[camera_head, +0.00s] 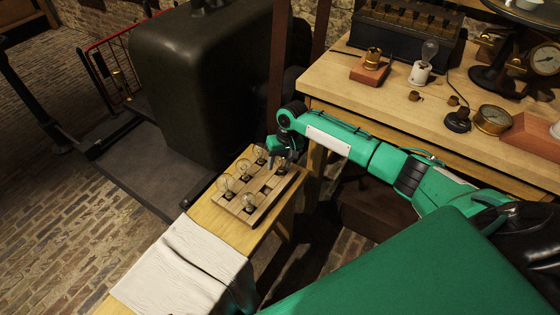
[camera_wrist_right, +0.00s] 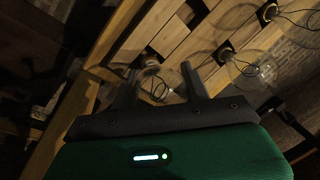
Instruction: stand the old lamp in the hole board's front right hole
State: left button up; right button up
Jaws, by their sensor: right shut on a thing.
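My right gripper (camera_head: 281,159) is over the board's far right end. In the right wrist view the gripper (camera_wrist_right: 160,82) is shut on a clear glass lamp (camera_wrist_right: 157,90), with the bulb between its fingers. The board also shows in the wrist view (camera_wrist_right: 165,38), with other lamps to the right. My left gripper is out of view.
A pale cloth (camera_head: 185,268) covers the bench's near end. A large dark green cabinet (camera_head: 195,85) stands behind the bench. The workbench (camera_head: 340,85) at right carries a brick-red block, a white lamp holder (camera_head: 420,73) and gauges (camera_head: 493,119).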

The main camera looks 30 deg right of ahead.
jog(key=shift+f, duration=0.5)
jog(key=o, duration=1.2)
jog(key=shift+c, duration=0.2)
jog(key=shift+r, duration=0.1)
jog(key=p+v, duration=0.2)
jog(key=v, duration=1.1)
jog(key=shift+r+p, duration=0.3)
jog(key=shift+p, duration=0.1)
